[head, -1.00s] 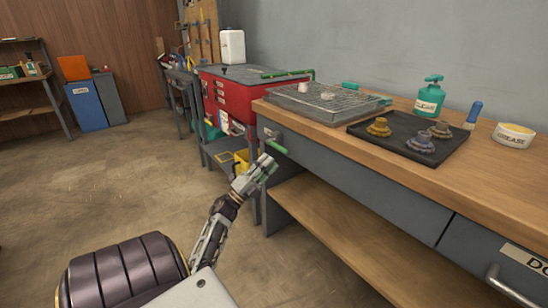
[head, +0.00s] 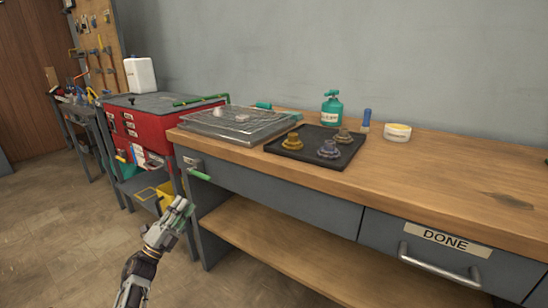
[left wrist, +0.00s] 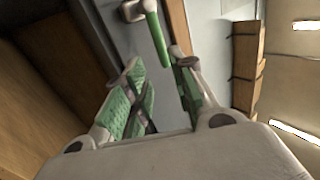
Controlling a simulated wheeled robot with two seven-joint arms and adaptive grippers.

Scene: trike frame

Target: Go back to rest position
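My left gripper (head: 184,207) is in front of the left end of the workbench, below the level of its top. In the left wrist view the green-padded fingers (left wrist: 160,95) stand apart with nothing between them. A green-handled part (left wrist: 158,38) on the bench front lies beyond the fingertips, apart from them; it also shows in the head view (head: 200,175). My right gripper is not in view.
The workbench (head: 450,185) carries a wire-rack tray (head: 215,128), a black tray (head: 335,160) with several gear-like parts, a green bottle (head: 331,108) and a grease tub (head: 397,132). A red cabinet (head: 150,130) stands at left. The floor (head: 60,240) at left is clear.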

